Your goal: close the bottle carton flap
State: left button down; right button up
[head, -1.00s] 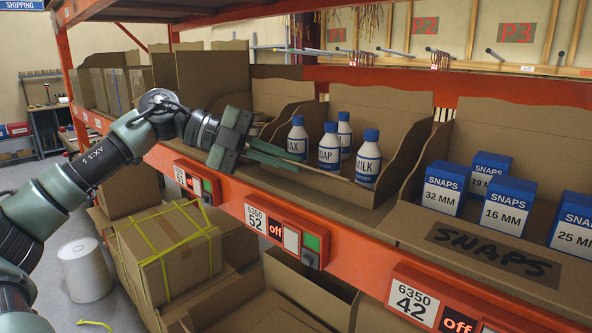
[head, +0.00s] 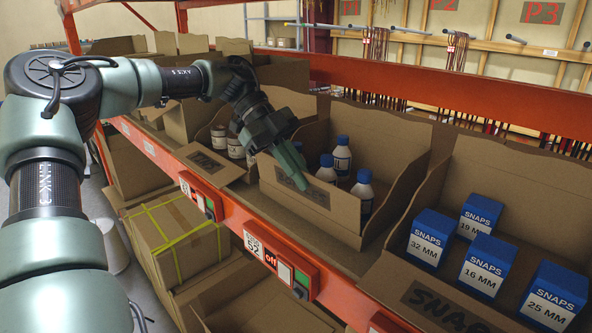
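The bottle carton (head: 391,218) stands on the orange rack shelf, holding white bottles with blue caps (head: 341,160). Its front flap (head: 322,211) stands raised along the front edge and hides the lower parts of the bottles. My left gripper (head: 299,184) reaches in from the left. Its green fingers look pressed together, with nothing seen between them. Their tips overlap the left part of the flap's upper area; I cannot tell whether they touch it. My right gripper is not in view.
A carton of blue and white SNAPS boxes (head: 484,265) stands to the right. A carton with jars (head: 236,147) stands to the left, behind my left gripper. The orange shelf beam (head: 237,222) carries labels and lit modules. Taped boxes (head: 170,235) sit below.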

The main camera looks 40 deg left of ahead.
pick_arm(q)
jog(key=shift+w+n+g, duration=0.4)
jog(key=shift+w+g, duration=0.25)
jog(key=shift+g, duration=0.05)
jog(key=shift+r, duration=0.1)
jog(key=c, duration=1.9)
grip_release()
jog(key=shift+b+v, duration=0.65)
jog(key=shift+v, duration=3.2)
